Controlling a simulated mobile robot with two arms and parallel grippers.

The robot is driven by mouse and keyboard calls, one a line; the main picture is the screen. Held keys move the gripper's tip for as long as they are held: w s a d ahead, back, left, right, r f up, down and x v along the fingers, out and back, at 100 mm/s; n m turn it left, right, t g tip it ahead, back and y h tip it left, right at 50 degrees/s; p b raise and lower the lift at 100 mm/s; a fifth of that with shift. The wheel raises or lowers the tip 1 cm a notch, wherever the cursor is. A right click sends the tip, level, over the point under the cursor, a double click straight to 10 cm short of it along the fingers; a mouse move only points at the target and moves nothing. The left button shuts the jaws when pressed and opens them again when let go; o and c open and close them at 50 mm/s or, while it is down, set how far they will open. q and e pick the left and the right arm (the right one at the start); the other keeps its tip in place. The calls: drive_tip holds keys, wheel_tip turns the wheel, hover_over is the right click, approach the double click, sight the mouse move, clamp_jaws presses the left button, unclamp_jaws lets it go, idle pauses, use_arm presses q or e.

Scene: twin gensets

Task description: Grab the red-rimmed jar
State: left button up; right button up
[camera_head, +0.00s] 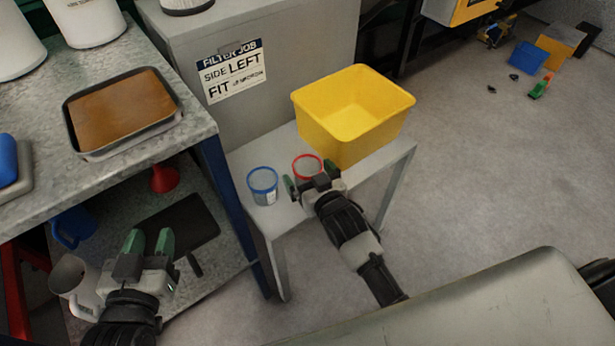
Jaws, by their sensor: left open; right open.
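The red-rimmed jar (306,163) stands upright on the small grey table (262,223), in front of the yellow bin. My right gripper (310,182) is open at the near side of this jar and covers its lower part. I cannot tell whether the fingers touch it. A blue-rimmed jar (263,187) stands just left of my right gripper. My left gripper (148,240) is open and empty at the lower left, in front of the workbench's lower shelf.
The yellow bin (348,142) fills the table's back right. A workbench (40,195) at left holds a tray (90,153) of brown liquid; its blue leg (222,190) stands beside the table. A red funnel (163,179) is on the lower shelf.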

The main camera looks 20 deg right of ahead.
drive_tip(key=shift+c, duration=0.5)
drive_tip(key=c, duration=0.9)
drive_tip(key=shift+r, duration=0.15)
